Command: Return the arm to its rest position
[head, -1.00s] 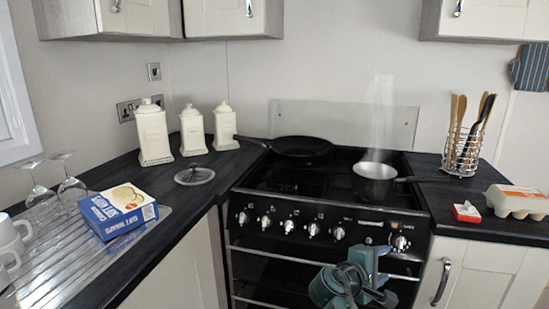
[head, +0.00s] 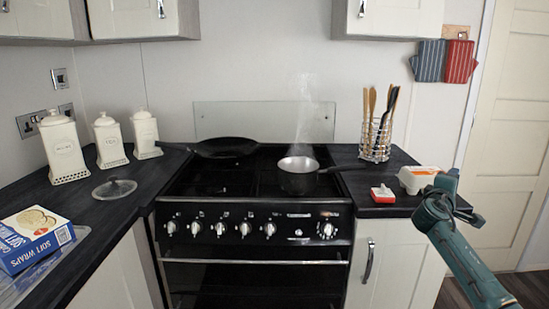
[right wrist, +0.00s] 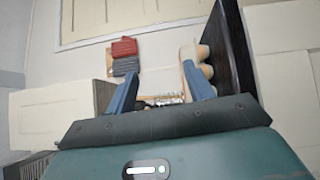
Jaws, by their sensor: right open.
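My right gripper (head: 446,190) is at the right of the head view, on my teal arm coming in from the lower right. It appears in front of the right counter's end and covers part of the egg carton (head: 418,180). In the right wrist view my right gripper (right wrist: 160,88) has its two blue fingers spread apart with nothing held between them. The egg carton (right wrist: 188,58) shows beyond the right finger. My left gripper is not in view.
The cooker (head: 250,235) carries a black frying pan (head: 226,147) and a steaming saucepan (head: 298,175). A utensil holder (head: 376,140) and a red-and-white box (head: 383,194) stand on the right counter. A door (head: 512,130) is at the far right, with open floor before it.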

